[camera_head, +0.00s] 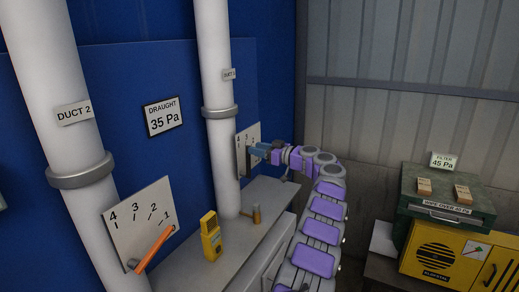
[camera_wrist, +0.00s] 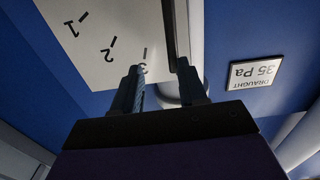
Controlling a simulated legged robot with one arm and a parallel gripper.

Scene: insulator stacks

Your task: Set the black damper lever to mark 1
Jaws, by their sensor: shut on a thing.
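My gripper (camera_head: 251,149) is at the marked plate (camera_head: 254,132) on the right-hand duct. The plate (camera_wrist: 98,38) there appears upside down with marks 1, 2 and 3. The lever lies past mark 3, on the side away from 1 and 2. One finger partly covers the 3.
Left duct (camera_head: 60,100), labelled DUCT 2, has its own plate (camera_head: 140,220) with an orange lever (camera_head: 155,249) near its 1. A yellow device (camera_head: 210,238) stands on the grey ledge (camera_head: 190,270). A draught sign (camera_head: 164,116) reads 35 Pa. A green box (camera_head: 445,197) sits at right.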

